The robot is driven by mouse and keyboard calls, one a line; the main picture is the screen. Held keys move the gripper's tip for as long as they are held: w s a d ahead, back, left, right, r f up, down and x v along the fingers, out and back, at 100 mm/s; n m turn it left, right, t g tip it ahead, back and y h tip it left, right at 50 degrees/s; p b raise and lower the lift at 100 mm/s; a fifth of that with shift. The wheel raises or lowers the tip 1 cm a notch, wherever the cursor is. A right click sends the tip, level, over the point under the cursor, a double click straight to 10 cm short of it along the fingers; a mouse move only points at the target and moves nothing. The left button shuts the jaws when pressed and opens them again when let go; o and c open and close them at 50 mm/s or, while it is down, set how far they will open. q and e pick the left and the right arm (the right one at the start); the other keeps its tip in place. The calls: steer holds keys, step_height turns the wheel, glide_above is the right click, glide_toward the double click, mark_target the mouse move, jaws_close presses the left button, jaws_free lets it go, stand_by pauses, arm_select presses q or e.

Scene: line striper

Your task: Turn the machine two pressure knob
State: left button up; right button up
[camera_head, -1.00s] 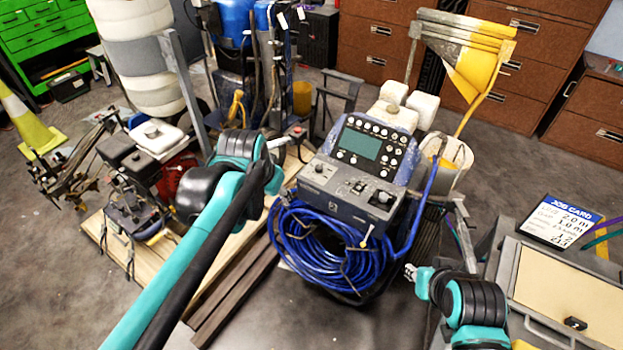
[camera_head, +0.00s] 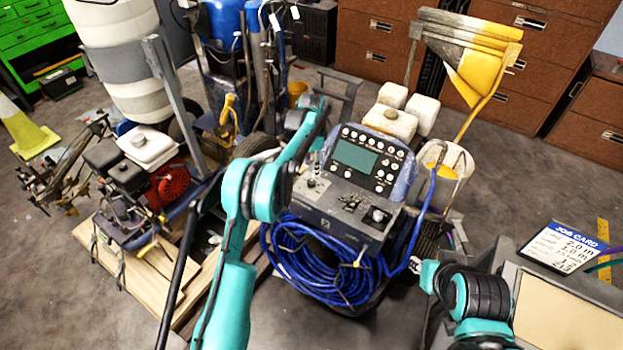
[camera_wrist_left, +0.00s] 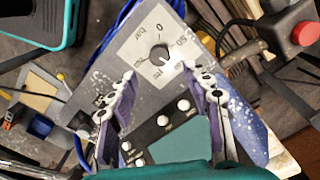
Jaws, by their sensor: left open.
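The machine (camera_head: 340,215) is a grey control console with a dark screen panel and coiled blue hose on its front. A dark pressure knob (camera_wrist_left: 160,53) sits on a light plate with a printed bar scale in the left wrist view. My left gripper (camera_wrist_left: 163,85) is open, its two purple-grey fingers apart above the console, with the knob showing beyond and between the tips. They look apart from it. In the head view my left gripper (camera_head: 316,162) is small and partly hidden by its arm, over the console's left side.
A striper with an engine (camera_head: 135,165) stands on a pallet at the left. A red button (camera_wrist_left: 305,33) shows at the wrist view's right. A bucket (camera_head: 447,170) stands right of the console. A job card (camera_head: 562,245) lies by a tray at the right.

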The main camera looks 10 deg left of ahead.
mark_target(311, 182)
arm_select(q)
step_height(311, 182, down, 8)
steer(key=shift+r+b, duration=0.25)
steer(key=shift+b, duration=0.75)
steer(key=shift+s, duration=0.1)
jaws_close()
